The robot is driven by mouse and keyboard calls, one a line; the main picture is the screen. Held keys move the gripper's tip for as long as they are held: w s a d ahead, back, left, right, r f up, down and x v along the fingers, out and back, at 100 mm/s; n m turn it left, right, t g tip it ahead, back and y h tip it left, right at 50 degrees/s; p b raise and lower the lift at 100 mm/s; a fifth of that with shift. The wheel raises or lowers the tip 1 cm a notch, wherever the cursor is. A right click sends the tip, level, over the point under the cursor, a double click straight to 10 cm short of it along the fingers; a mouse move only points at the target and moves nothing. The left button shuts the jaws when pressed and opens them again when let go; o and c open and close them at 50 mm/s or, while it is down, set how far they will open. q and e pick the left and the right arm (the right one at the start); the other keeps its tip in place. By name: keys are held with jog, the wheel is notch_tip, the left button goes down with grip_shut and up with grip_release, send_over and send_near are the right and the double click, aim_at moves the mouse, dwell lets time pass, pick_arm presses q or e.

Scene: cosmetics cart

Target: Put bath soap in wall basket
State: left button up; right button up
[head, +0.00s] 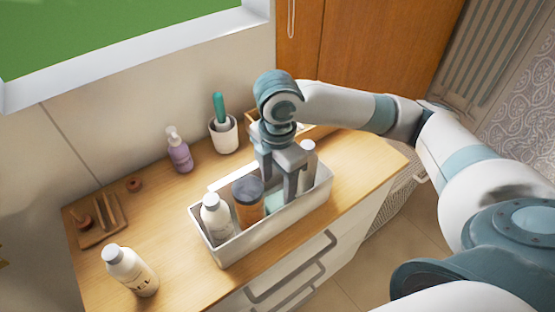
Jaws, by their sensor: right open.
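My right gripper (277,188) points down into a long white bin (242,250) on the wooden cart top. Its two fingers are apart. A pale teal item (275,203), possibly the bath soap, lies in the bin just below the fingers; the gripper partly hides it, and I cannot tell whether they touch it. A white mesh basket (397,197), possibly the wall basket, is at the right end of the cart, below the top. The bin also holds a white bottle (216,218), an amber jar with a dark lid (247,205) and another pale bottle (308,153). My left gripper is out of view.
A white bottle (130,271) stands at the front left. A wooden tray (98,220), a purple pump bottle (179,150) and a white cup with a green-handled item (224,134) stand along the back. A wooden cabinet (365,50) rises behind. The top's right end is clear.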

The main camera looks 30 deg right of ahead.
aim_at(277, 200)
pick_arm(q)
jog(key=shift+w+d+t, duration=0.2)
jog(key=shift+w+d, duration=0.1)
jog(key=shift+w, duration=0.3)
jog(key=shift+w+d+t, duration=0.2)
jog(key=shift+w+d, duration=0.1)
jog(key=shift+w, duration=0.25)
pick_arm(e)
notch_tip(277, 200, up, 8)
jog(key=shift+r, duration=0.25)
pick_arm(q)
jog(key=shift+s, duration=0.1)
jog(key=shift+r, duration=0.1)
